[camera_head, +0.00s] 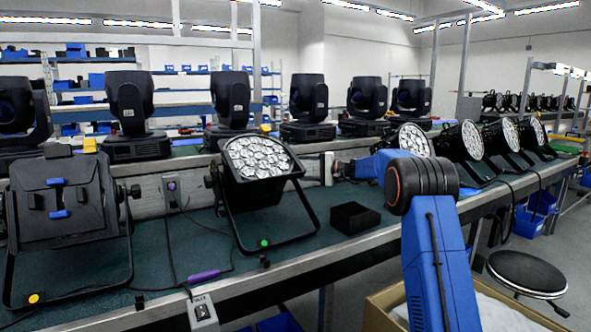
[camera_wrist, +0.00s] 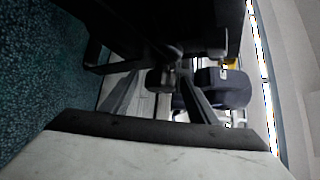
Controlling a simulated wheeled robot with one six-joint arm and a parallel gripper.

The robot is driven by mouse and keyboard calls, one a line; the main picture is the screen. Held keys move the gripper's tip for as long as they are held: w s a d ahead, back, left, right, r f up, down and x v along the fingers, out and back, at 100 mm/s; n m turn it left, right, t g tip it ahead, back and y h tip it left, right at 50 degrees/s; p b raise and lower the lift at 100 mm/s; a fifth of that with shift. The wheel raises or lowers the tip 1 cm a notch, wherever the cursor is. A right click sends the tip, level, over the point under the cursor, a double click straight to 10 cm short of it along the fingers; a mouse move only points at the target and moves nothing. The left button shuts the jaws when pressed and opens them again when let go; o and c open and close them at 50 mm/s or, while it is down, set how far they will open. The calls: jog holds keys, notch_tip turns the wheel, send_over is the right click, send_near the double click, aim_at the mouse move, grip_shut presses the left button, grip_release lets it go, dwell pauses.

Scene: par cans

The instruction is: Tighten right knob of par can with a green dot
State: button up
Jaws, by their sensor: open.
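The par can with the lit round lens face (camera_head: 258,160) stands on its yoke in the middle of the bench. A green dot (camera_head: 264,243) is on the yoke's base. My gripper (camera_head: 318,168) is just right of this par can's housing. In the wrist view my gripper (camera_wrist: 160,95) is open, with a finger on each side of a dark knob (camera_wrist: 162,79) beside the dark par can body (camera_wrist: 150,25). The knob appears between the fingertips; I cannot tell whether they touch it. The right knob is not clearly visible in the head view.
A par can with a yellow dot (camera_head: 35,298) stands at left, its back showing. A black box (camera_head: 355,217) lies on the bench below my arm. More par cans (camera_head: 462,141) stand to the right. Moving heads (camera_head: 230,98) line the shelf behind. Cables cross the bench.

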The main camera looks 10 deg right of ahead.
jog(key=shift+w+a, duration=0.2)
jog(key=shift+a, duration=0.3)
jog(key=c, duration=1)
jog(key=shift+m+g+h, duration=1.3)
jog(key=shift+c, duration=0.2)
jog(key=o, duration=1)
jog(key=shift+o, duration=0.2)
jog(key=shift+d, duration=0.15)
